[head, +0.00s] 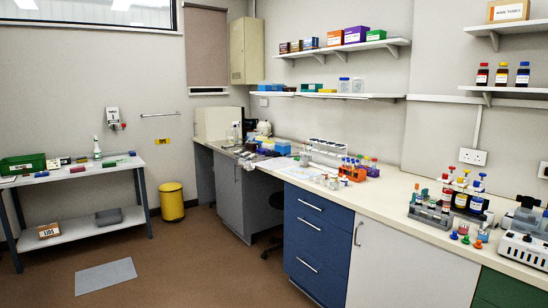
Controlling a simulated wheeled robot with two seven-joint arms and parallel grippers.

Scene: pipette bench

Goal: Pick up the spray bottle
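A small slim bottle (97,148), pale with some green, stands upright near the back of the white side table at the left. It looks like the spray bottle, but it is too small to make out a trigger. It stands well away from the camera, across the floor. Neither of my grippers shows in the head view.
The side table (108,166) also bears a green crate (22,165) and small coloured items. A yellow bin (172,202) stands to its right. A grey mat (105,277) lies on the open brown floor. A long bench (395,199) with labware runs along the right.

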